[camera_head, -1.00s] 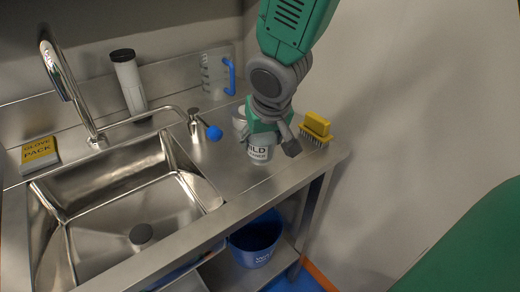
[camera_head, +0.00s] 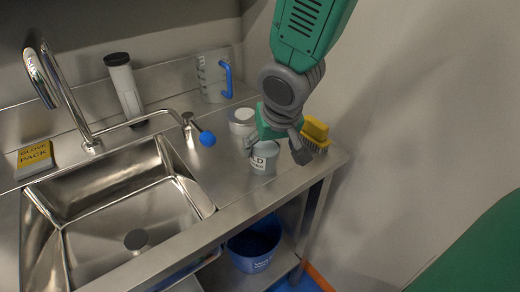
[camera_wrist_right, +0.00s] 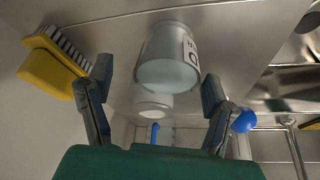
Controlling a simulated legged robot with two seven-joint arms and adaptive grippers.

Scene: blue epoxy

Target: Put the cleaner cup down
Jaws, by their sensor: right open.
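The cleaner cup (camera_head: 264,160) is a small pale grey cup with a dark-lettered label. It stands on the steel counter (camera_head: 222,175) right of the sink, near the front edge. My right gripper (camera_head: 277,148) is open and empty, just above and to the right of the cup, and hides part of its top. In the right wrist view the cup (camera_wrist_right: 168,65) shows between and beyond the two spread fingers (camera_wrist_right: 157,82), with gaps at both sides. My left gripper is not in view.
A white-lidded jar (camera_head: 242,118) stands behind the cup. A yellow brush (camera_head: 315,132) lies close to the gripper's right. A blue-knobbed tap lever (camera_head: 207,138) is to the left. A blue-handled jug (camera_head: 213,77) stands at the back. A blue bin (camera_head: 256,248) is below the counter.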

